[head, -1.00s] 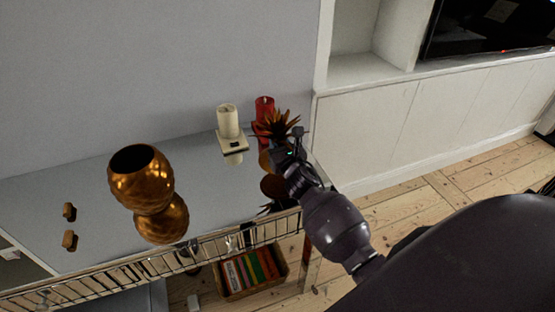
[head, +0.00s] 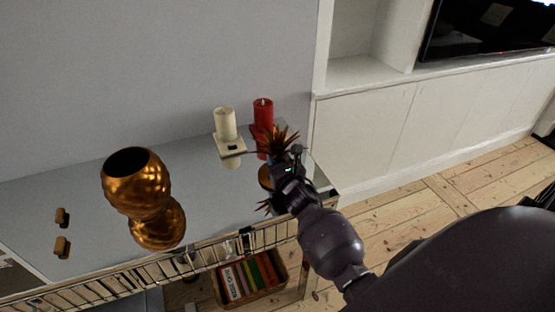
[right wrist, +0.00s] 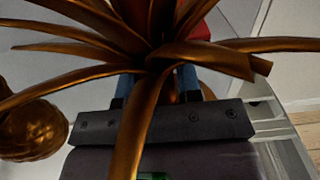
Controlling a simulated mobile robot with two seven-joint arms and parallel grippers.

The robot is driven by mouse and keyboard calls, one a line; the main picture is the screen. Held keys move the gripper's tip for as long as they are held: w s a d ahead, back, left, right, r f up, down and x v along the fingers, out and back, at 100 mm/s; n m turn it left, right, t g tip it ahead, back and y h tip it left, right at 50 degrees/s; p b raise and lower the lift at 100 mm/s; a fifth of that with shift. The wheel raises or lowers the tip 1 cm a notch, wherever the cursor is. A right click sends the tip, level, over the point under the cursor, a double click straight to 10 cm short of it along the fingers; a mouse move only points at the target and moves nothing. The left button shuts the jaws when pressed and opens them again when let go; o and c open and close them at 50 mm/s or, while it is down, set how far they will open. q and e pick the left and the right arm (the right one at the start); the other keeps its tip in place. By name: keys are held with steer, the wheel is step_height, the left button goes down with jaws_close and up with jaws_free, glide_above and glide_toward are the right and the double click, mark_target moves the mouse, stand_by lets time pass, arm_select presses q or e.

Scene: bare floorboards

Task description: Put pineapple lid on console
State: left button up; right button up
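The pineapple lid, a bronze crown of spiky leaves (head: 281,140), is over the right end of the console (head: 95,195). My right gripper (head: 277,163) is shut on the lid. In the right wrist view the leaves (right wrist: 150,60) spread across the picture and partly hide the fingers. A coppery disc shape shows just below the gripper; I cannot tell whether it is the lid's base or its reflection, nor whether the lid touches the top. The open bronze pineapple pot (head: 135,185) stands on the console's left part, mirrored in the glossy top. My left gripper is not in view.
A cream candle (head: 225,124) and a red candle (head: 263,114) stand on holders close behind the lid. A basket of books (head: 250,278) is below the console. The console's middle is clear.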

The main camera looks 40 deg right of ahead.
steer(key=shift+o, duration=1.3)
steer(key=shift+r, duration=0.1)
steer(key=shift+r, duration=0.25)
steer(key=v, duration=1.2)
steer(key=shift+p, duration=0.3)
steer(key=shift+f, duration=0.1)
